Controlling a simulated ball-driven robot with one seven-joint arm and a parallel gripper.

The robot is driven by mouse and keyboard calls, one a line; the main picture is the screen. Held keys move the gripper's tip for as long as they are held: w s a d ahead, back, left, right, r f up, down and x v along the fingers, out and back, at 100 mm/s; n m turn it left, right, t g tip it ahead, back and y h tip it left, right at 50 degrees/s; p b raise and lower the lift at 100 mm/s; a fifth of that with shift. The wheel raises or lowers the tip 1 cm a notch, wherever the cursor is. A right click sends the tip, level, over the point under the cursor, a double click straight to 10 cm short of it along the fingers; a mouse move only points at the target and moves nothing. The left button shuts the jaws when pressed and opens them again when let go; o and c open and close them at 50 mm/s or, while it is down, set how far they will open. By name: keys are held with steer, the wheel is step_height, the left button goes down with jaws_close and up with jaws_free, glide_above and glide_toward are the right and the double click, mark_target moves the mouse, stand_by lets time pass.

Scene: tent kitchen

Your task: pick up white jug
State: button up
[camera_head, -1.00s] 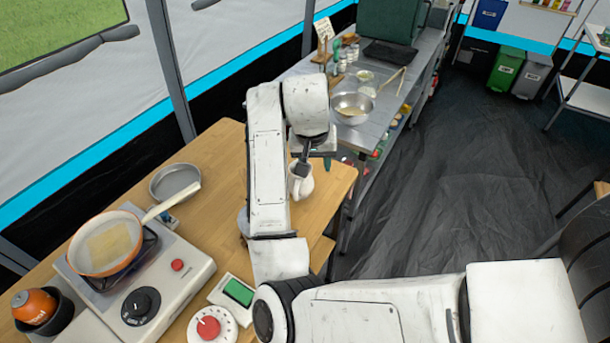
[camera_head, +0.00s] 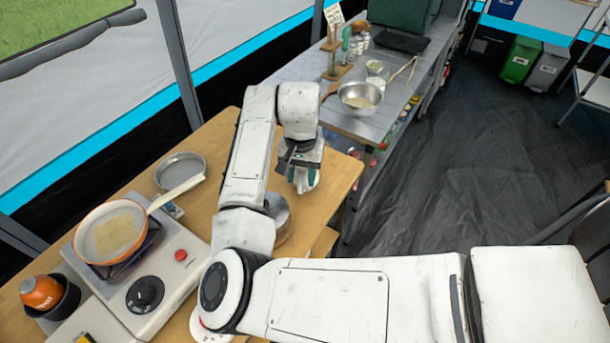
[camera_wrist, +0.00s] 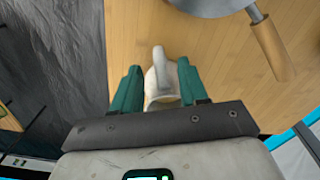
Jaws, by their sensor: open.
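The white jug (camera_wrist: 162,84) stands on the wooden table between my gripper's two green fingers in the wrist view, with its handle (camera_wrist: 159,54) pointing away from the palm. In the head view a white part of the jug (camera_head: 302,179) shows between the fingers; most of it is hidden by my gripper. My gripper (camera_wrist: 158,72) is open, with one finger on each side of the jug. I cannot tell whether either finger touches it. In the head view my gripper (camera_head: 303,182) is low over the table's right end.
A metal pot (camera_head: 279,217) stands close by, partly behind my arm; its wooden handle (camera_wrist: 271,48) shows in the wrist view. A frying pan (camera_head: 110,234) sits on the hob (camera_head: 180,275). An empty metal pan (camera_head: 181,170) lies behind. A steel counter (camera_head: 345,122) stands beyond.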

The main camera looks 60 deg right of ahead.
steer(key=shift+a+f, duration=0.15)
steer(key=shift+f, duration=0.95)
steer(key=shift+a+f, duration=0.1)
steer(key=shift+f, duration=1)
jaws_close()
